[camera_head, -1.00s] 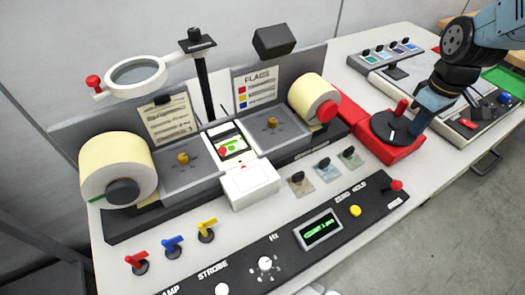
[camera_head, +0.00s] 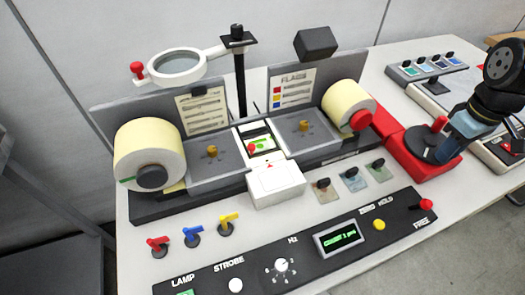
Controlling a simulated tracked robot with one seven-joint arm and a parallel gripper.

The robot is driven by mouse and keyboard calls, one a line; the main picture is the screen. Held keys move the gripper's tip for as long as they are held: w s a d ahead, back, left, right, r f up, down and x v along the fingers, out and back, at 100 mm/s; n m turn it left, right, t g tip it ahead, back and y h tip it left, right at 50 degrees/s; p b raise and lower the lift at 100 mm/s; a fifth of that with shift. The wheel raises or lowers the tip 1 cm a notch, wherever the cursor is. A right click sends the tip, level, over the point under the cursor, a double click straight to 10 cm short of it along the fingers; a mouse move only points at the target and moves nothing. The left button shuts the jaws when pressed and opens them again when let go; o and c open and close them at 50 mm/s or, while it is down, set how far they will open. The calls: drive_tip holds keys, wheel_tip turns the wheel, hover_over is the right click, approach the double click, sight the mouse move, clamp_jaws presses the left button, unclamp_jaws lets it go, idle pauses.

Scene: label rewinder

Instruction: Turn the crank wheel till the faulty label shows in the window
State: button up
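The crank wheel is a dark disc (camera_head: 426,146) on a red housing (camera_head: 408,165) at the right end of the rewinder. Its red handle knob (camera_head: 440,123) stands up on the disc's far side. My gripper (camera_head: 455,137) is right beside the knob, over the disc's right edge. Its fingers partly overlap, so I cannot tell whether they are closed on anything. The window (camera_head: 262,146) sits between the two reels and shows a pale label with green print and a red mark. The left roll (camera_head: 140,148) and right roll (camera_head: 350,98) are cream.
A magnifier (camera_head: 178,63) on a post stands behind the reels. A white box with a red mark (camera_head: 275,186) stands before the window. Levers (camera_head: 193,236), sample tabs (camera_head: 351,178) and a control panel with a green display (camera_head: 339,238) line the front. Another device (camera_head: 433,80) is at right.

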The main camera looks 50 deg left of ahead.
drive_tip(key=o, duration=0.5)
drive_tip(key=shift+r, duration=0.1)
wheel_tip(320, 180, up, 9)
drive_tip(key=shift+f, duration=0.1)
idle(0.8)
idle(0.3)
